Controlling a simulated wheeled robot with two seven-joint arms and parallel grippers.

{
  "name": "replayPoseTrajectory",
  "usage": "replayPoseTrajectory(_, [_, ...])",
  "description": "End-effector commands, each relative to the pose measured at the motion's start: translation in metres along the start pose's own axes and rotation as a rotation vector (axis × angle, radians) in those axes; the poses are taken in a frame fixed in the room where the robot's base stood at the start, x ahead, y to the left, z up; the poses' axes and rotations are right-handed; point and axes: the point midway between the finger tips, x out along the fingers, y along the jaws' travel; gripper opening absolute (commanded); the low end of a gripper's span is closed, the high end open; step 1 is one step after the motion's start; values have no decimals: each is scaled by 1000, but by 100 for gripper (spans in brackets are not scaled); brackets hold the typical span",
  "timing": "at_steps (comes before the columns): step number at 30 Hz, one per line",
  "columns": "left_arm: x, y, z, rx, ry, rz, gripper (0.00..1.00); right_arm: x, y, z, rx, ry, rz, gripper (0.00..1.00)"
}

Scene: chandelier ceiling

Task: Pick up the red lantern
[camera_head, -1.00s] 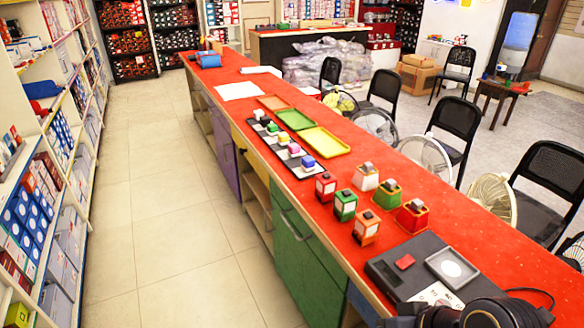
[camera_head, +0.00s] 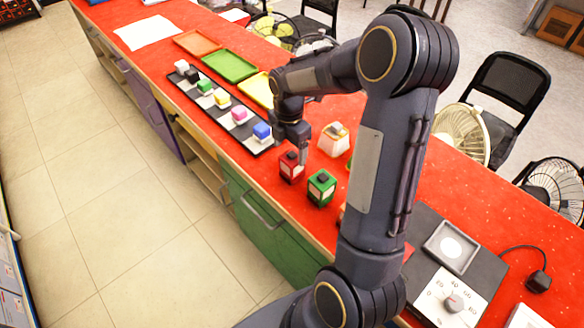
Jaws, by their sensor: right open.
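A dark red lantern with pale panels (camera_head: 291,168) stands upright on the red counter near its front edge. My right gripper (camera_head: 300,150) hangs pointing down just behind and above this lantern, its jaws open and empty. I cannot tell whether a finger touches the lantern. A green lantern (camera_head: 321,189) stands just to the right, and a white lantern (camera_head: 334,140) stands behind. My right arm hides most of the other lanterns, including a second red one seen earlier. My left gripper is not in view.
A black-and-white tray with several coloured blocks (camera_head: 268,145) lies left of the gripper. Orange, green and yellow trays (camera_head: 256,90) lie behind it. A scale (camera_head: 452,296) sits at the right. Fans and chairs line the counter's far side.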

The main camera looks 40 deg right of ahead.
Motion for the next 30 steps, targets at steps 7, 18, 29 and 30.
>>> replayPoseTrajectory(7, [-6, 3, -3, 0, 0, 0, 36, 29, -7, 0, 3, 2, -6, 76])
replayPoseTrajectory(18, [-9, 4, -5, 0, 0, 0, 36, 65, -9, 1, 4, 2, 1, 76])
replayPoseTrajectory(29, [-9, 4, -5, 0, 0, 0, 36, 65, -9, 1, 4, 2, 1, 49])
replayPoseTrajectory(30, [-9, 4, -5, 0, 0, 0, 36, 65, -9, 1, 4, 2, 1, 44])
